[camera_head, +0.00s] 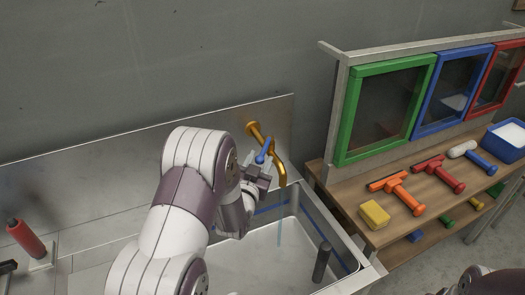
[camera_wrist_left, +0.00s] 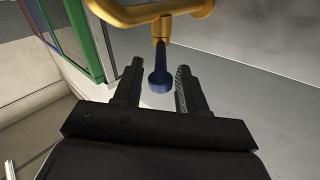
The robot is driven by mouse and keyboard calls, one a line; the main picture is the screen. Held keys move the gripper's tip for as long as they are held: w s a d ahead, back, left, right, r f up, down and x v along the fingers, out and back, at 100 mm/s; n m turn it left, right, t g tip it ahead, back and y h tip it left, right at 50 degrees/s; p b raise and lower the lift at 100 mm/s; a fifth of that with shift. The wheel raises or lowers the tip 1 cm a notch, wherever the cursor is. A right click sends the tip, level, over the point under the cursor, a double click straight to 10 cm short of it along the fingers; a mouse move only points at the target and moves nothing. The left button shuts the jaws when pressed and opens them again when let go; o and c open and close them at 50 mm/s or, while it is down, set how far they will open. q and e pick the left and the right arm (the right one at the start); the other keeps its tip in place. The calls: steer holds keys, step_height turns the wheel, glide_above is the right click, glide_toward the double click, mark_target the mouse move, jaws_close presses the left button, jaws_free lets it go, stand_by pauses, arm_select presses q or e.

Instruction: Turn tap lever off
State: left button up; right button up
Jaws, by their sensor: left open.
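The tap (camera_head: 280,172) is a golden spout on the metal backsplash. Its blue lever (camera_head: 264,151) sits on the tap body, and a thin stream of water (camera_head: 280,220) falls from the spout into the sink. My left gripper (camera_head: 262,170) is at the tap, beside the lever. In the left wrist view the golden tap (camera_wrist_left: 160,14) crosses the top, and the blue lever (camera_wrist_left: 160,80) points down between the two open fingers of my left gripper (camera_wrist_left: 158,72). Neither finger clearly touches it. My right gripper is not in view; only a bit of my other arm shows at the bottom right.
The sink (camera_head: 250,262) is below the tap, with a dark upright post (camera_head: 321,262) in it. To the right, a wooden shelf (camera_head: 385,236) holds a yellow sponge (camera_head: 374,214), orange and red squeegees and a blue tub. Green, blue and red framed panes stand behind.

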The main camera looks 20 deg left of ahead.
mark_target(265, 148)
arm_select(q)
steer(key=shift+w+r, duration=0.15)
steer(key=shift+w, duration=0.55)
steer(key=shift+w+a, duration=0.25)
steer(key=shift+w, duration=0.45)
jaws_close()
